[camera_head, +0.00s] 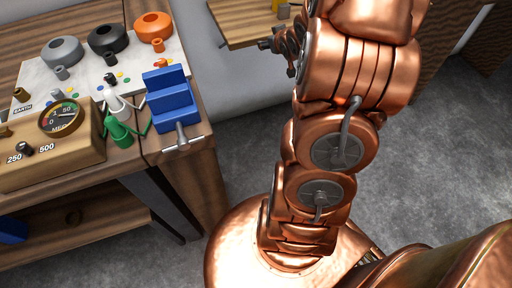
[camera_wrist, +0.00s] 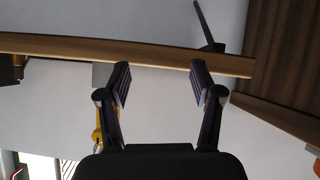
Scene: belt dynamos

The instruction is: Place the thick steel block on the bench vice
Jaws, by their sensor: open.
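The blue bench vice (camera_head: 170,98) stands at the right end of the bench in the head view, with its steel handle toward me. A small grey block (camera_head: 285,11) sits on the wooden side table at the top edge; I cannot tell surely that it is the thick steel block. A grey block also shows partly behind the left finger in the wrist view (camera_wrist: 101,76), against the table edge. My gripper (camera_wrist: 160,80) is open and empty, fingers spread toward that edge.
The wooden side table (camera_head: 235,25) holds a yellow object (camera_head: 276,5) beside the grey block. The bench carries a wooden meter box (camera_head: 50,140), a green part (camera_head: 120,131) and grey, black and orange rings (camera_head: 153,27). Grey floor lies open at right.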

